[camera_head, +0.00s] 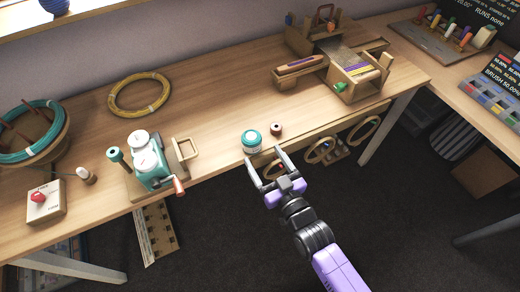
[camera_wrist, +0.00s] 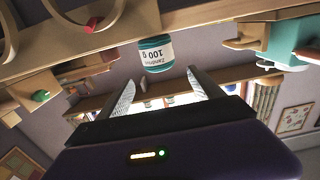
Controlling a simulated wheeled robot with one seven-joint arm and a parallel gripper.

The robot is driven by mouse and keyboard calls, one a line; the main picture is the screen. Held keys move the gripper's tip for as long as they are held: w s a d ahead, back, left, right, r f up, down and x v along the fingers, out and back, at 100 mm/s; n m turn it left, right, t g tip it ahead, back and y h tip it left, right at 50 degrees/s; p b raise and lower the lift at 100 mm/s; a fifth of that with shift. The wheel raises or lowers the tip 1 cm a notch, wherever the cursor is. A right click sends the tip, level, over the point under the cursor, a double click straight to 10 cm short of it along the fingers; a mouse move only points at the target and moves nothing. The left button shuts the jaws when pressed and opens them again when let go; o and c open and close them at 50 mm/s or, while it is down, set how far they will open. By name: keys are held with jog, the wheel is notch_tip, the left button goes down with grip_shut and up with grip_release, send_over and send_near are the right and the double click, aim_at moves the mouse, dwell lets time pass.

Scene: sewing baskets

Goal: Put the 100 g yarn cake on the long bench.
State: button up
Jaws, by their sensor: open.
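The yarn cake (camera_head: 252,140) is a short teal cylinder with a white label. It stands at the front edge of the long wooden bench (camera_head: 225,85). It also shows in the wrist view (camera_wrist: 155,56), where the label reads upside down as 100 g. My gripper (camera_head: 264,156) is open and empty in front of the bench edge, its fingers pointing toward the cake. In the wrist view the cake appears just beyond the gap between the fingertips (camera_wrist: 162,77). I see no contact between the fingers and the cake.
A small brown spool (camera_head: 276,129) stands right of the cake. A teal winder with a crank (camera_head: 152,165) is clamped at left. A wooden loom-like device (camera_head: 355,75) stands at the right. Hoops (camera_head: 320,151) hang below the front edge. The bench behind the cake is clear.

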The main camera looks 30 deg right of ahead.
jog(key=shift+s, duration=0.25)
